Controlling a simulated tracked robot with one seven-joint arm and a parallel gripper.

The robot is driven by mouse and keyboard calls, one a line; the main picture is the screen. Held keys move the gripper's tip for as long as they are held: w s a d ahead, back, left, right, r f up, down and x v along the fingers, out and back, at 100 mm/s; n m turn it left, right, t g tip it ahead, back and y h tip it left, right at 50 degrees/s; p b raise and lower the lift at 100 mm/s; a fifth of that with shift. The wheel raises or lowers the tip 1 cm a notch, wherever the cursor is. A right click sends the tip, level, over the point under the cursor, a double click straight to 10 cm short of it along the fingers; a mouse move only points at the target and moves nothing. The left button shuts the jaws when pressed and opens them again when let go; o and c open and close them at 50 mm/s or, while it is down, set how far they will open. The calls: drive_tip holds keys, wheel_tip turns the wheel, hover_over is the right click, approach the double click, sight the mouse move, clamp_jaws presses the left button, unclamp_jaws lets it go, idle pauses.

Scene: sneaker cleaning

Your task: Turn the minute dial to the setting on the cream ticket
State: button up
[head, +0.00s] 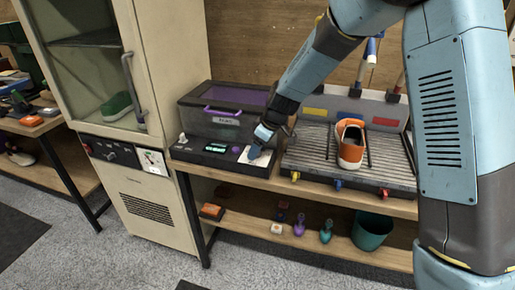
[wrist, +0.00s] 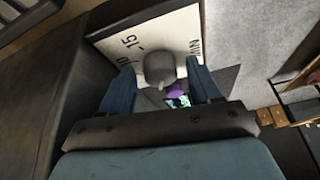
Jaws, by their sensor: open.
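The minute dial shows in the wrist view as a round grey knob (wrist: 160,68) on a pale plate (wrist: 112,45) printed with "15", "MIN" and a partly hidden number. My gripper (wrist: 159,72) is open, with one blue finger on each side of the knob. I cannot tell whether the fingers touch it. In the head view my gripper (head: 260,146) is low over the pale plate (head: 252,163) and hides the knob. The dial's setting cannot be read. I cannot identify the cream ticket for certain; a pale card (head: 152,162) with small markings is on the cabinet front.
A dark control box with a lit display (head: 215,149) and purple button (head: 236,149) lies left of my gripper. A clear lidded bin (head: 222,112) stands behind. An orange sneaker (head: 351,147) rests on a ribbed tray (head: 310,155) to the right. The cabinet (head: 150,205) stands left.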

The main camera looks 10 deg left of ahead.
drive_tip(key=c, duration=1)
drive_tip(key=shift+c, duration=0.2)
